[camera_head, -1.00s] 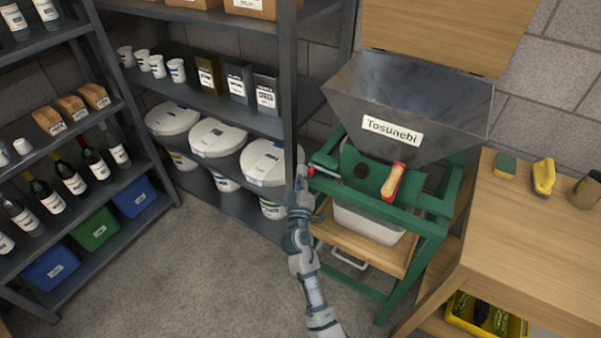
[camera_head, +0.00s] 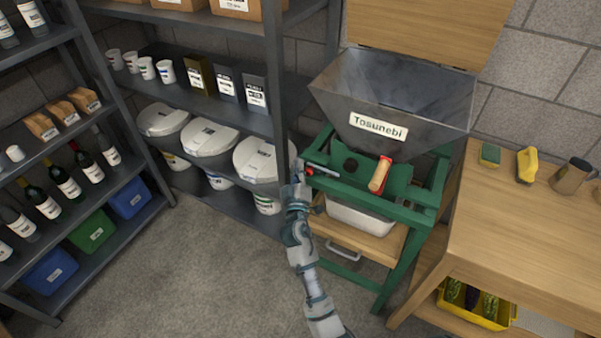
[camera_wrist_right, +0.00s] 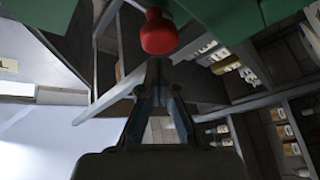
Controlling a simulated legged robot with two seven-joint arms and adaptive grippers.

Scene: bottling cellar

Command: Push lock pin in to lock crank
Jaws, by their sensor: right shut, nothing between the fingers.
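The green-framed mill with a grey hopper (camera_head: 385,95) labelled "Tosunebi" stands at the centre right. Its crank handle (camera_head: 380,174) is a wooden grip on a red arm at the front. The lock pin's red knob (camera_head: 309,171) is at the left end of the green frame; in the right wrist view the round red knob (camera_wrist_right: 158,33) is just beyond my fingertips. My right gripper (camera_head: 299,168) is shut and empty, its tips pointing at the knob. It also shows in the right wrist view (camera_wrist_right: 159,66). I cannot tell whether the tips touch the knob. My left gripper is out of view.
A wooden bench (camera_head: 530,230) stands close on the right, with a sponge, a brush and a mug. Metal shelving (camera_head: 210,105) with white tubs (camera_head: 210,138) is just left of the mill. The floor (camera_head: 200,265) in front is clear.

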